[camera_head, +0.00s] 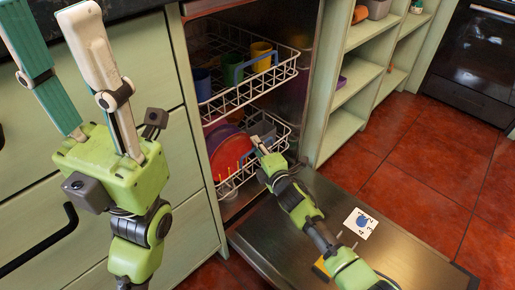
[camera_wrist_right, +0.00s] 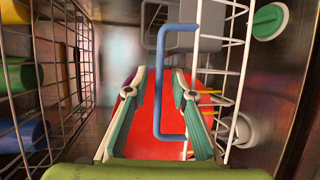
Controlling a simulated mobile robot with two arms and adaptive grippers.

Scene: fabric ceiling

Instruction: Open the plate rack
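The plate rack (camera_head: 237,180) is the lower white wire rack in the open dishwasher, holding red and purple plates (camera_head: 228,150). In the right wrist view, its blue U-shaped handle (camera_wrist_right: 161,85) shows ahead, in line with the gap between my fingers; I cannot tell whether they touch it. A red plate (camera_wrist_right: 140,144) shows behind. My right gripper (camera_head: 257,143) is at the front of this rack, its fingers apart in the wrist view (camera_wrist_right: 160,92). It hides the handle in the head view. My left gripper (camera_head: 52,35) is raised at the left, open and empty.
The upper rack (camera_head: 232,98) holds several cups and has a blue handle (camera_head: 255,64). The dishwasher door (camera_head: 390,252) lies lowered under my right arm. Green drawers (camera_head: 190,160) stand left, shelves (camera_head: 345,122) right. The red tiled floor (camera_head: 430,150) is clear.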

